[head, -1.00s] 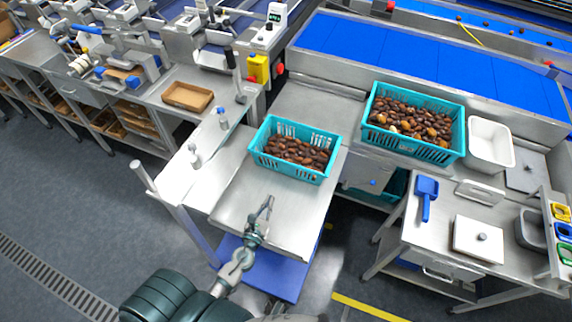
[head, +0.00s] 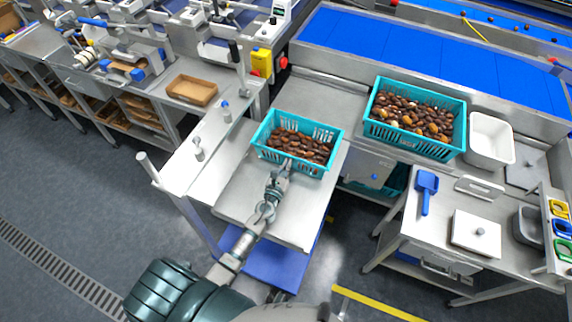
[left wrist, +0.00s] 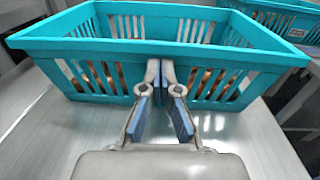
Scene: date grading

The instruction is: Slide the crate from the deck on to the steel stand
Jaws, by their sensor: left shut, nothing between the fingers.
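A teal slatted crate (head: 297,143) holding brown dates sits at the far end of a steel deck (head: 262,203) on a cart, close to the steel stand (head: 325,94) in front of the blue conveyor. My left gripper (head: 287,168) is shut and empty, its fingertips at the middle of the crate's near wall. In the left wrist view the shut fingers (left wrist: 162,75) stand against the slatted near wall of the crate (left wrist: 110,52); I cannot tell whether they press on it. My right gripper is not in view.
A second teal crate of dates (head: 418,141) stands to the right, beside a white tub (head: 490,140). A side table with a blue scoop (head: 427,190) is at right. A post (head: 148,168) rises at the cart's left.

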